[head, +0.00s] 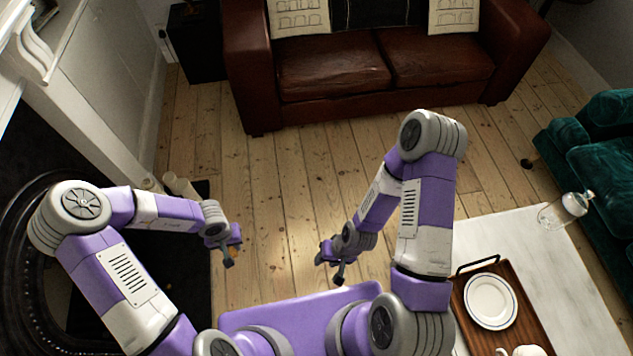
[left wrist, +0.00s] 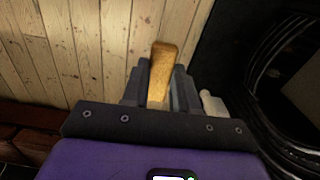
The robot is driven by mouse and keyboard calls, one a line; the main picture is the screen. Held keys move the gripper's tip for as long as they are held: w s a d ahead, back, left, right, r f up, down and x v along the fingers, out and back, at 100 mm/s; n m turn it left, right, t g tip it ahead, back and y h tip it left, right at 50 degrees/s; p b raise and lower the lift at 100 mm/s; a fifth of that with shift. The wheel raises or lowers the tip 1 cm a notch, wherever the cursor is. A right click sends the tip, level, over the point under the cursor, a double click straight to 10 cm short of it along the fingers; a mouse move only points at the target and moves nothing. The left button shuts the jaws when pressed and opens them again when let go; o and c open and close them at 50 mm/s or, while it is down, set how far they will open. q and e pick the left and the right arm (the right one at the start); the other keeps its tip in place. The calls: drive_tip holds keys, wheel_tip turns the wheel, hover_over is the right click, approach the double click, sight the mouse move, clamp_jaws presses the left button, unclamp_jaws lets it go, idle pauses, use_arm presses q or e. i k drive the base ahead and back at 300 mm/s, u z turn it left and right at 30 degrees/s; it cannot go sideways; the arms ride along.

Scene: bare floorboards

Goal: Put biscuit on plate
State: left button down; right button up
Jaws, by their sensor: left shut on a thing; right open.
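The biscuit (left wrist: 162,68) is a golden-brown, elongated piece seen in the left wrist view, between the fingers of my left gripper (left wrist: 160,92). My left gripper also shows at the left in the head view (head: 231,252), shut on the biscuit above the floor. The white plate (head: 490,301) lies on a wooden tray at the lower right of the head view, far to the right of my left gripper. My right gripper (head: 331,265) is open and empty above the floor, left of the tray.
The wooden tray (head: 461,286) has a dark handle and sits on a pale marble-like table (head: 567,290). White crockery (head: 527,350) and a glass dome (head: 563,209) are also there. A red-brown sofa (head: 330,70) stands behind, a green one (head: 600,150) at right, a dark fireplace at left.

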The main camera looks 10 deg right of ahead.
sight(489, 301)
drive_tip(key=i, duration=0.45)
drive_tip(key=z, duration=4.1)
drive_tip(key=i, duration=0.5)
drive_tip(key=z, duration=0.05)
